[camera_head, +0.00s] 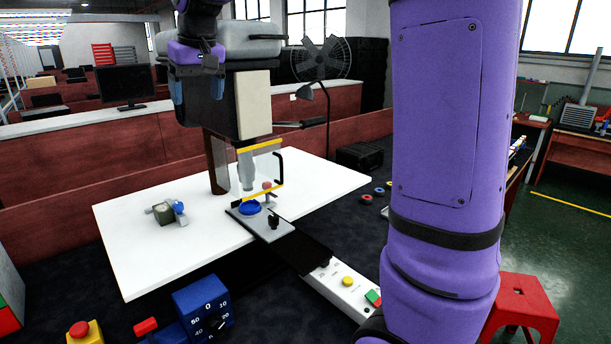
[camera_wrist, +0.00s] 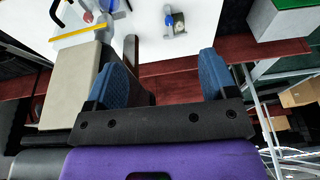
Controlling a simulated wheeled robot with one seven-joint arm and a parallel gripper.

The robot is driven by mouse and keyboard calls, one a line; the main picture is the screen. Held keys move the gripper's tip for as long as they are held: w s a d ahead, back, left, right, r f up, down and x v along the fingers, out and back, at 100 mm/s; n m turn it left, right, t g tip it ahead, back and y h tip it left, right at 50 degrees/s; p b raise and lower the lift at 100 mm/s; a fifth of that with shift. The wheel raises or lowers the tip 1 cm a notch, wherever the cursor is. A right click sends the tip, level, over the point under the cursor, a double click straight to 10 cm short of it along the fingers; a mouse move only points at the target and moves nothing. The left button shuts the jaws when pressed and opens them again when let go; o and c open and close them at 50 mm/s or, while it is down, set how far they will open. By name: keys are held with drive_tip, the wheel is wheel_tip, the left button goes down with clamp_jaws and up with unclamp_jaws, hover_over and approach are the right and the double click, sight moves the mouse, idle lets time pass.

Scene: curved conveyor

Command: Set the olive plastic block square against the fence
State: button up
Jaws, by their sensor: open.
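A small olive block (camera_head: 163,213) lies on the left part of the white table, beside a grey metal fixture with a blue knob (camera_head: 180,207). The fixture may be the fence. Block and fixture look close together, but I cannot tell whether they touch or are square. Both also show small at the top of the wrist view, where the block (camera_wrist: 179,18) sits beside the blue knob (camera_wrist: 169,20). My gripper (camera_head: 197,95) is open and empty, high above the table and well apart from the block. Its two blue fingers are spread in the wrist view (camera_wrist: 165,77).
A press-like machine (camera_head: 254,105) with a clear, yellow-edged guard (camera_head: 262,170) stands right of the block, close to my gripper. A white control box (camera_head: 341,288) reaches forward from it. A blue dial box (camera_head: 203,309) is at the front. The white table (camera_head: 130,245) is bare around the block.

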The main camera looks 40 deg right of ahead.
drive_tip(key=s+f, duration=0.3)
drive_tip(key=s, duration=0.7)
drive_tip(key=s+d+f+t, duration=0.1)
drive_tip(key=s+f, duration=0.2)
drive_tip(key=s, duration=0.7)
drive_tip(key=s+f+t, duration=0.1)
drive_tip(key=s+f, duration=0.2)
drive_tip(key=s, duration=0.7)
drive_tip(key=shift+s+d, duration=0.3)
drive_tip(key=shift+s, duration=0.1)
